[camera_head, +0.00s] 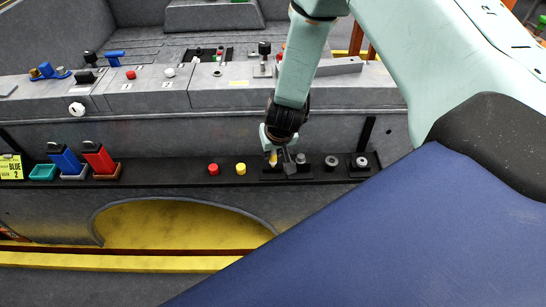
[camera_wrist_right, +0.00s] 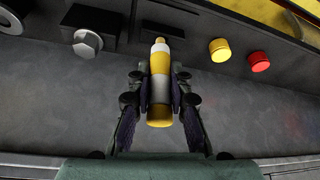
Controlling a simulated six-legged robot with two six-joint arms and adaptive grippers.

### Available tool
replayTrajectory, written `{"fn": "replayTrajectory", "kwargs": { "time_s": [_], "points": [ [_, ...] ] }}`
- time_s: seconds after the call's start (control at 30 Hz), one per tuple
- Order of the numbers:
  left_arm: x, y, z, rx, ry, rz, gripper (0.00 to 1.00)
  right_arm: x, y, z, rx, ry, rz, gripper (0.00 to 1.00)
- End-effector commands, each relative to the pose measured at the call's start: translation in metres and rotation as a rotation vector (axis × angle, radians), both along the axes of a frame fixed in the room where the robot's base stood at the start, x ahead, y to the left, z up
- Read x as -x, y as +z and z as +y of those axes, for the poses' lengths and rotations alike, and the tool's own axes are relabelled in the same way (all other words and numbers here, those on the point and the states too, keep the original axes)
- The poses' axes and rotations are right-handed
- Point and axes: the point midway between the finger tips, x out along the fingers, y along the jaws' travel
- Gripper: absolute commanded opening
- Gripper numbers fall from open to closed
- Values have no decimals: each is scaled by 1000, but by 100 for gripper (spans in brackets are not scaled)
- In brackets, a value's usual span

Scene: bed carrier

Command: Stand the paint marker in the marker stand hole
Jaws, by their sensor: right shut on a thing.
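The paint marker (camera_wrist_right: 159,58) is yellow with a pale grey band and a light tip. My right gripper (camera_wrist_right: 160,92) is shut on it in the right wrist view, with a finger on each side of its middle. In the head view my right gripper (camera_head: 280,156) is over the black shelf, and a small yellow part of the marker (camera_head: 273,158) shows. A dark block, perhaps the marker stand (camera_wrist_right: 170,13), is at the marker's tip end. Its hole is hidden, and I cannot tell whether the tip is in it. My left gripper is out of view.
Red (camera_head: 213,169) and yellow (camera_head: 240,169) caps stand on the shelf left of the gripper. A hex bolt (camera_wrist_right: 88,42) on a dark block is near the marker in the wrist view. Blue (camera_head: 66,160) and red (camera_head: 99,158) holders stand farther left. The shelf between is clear.

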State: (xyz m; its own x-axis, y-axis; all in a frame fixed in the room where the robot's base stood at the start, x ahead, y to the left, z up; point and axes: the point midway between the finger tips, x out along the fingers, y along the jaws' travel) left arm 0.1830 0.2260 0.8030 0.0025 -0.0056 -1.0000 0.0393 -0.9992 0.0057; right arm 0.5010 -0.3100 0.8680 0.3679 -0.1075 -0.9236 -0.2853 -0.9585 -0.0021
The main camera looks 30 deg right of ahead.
Motion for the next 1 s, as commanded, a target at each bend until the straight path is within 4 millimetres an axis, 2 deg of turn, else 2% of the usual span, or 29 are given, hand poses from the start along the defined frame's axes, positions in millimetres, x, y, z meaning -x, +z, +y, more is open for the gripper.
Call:
{"fn": "replayTrajectory", "kwargs": {
  "time_s": [0.1, 0.47, 0.5, 0.7, 0.73, 1.0],
  "points": [
    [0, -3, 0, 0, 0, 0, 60, 0, -12, 0, 1, 2, -1, 0],
    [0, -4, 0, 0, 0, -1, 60, -1, -14, 0, 0, 0, -2, 0],
    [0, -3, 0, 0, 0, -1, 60, -1, -13, 0, 0, 0, -2, 22],
    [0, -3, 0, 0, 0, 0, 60, -1, -13, 0, 0, 0, -2, 39],
    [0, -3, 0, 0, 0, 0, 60, -1, -13, 0, -1, 0, -1, 42],
    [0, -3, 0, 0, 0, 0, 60, -1, -13, 0, 0, 0, -2, 42]
  ]
}}
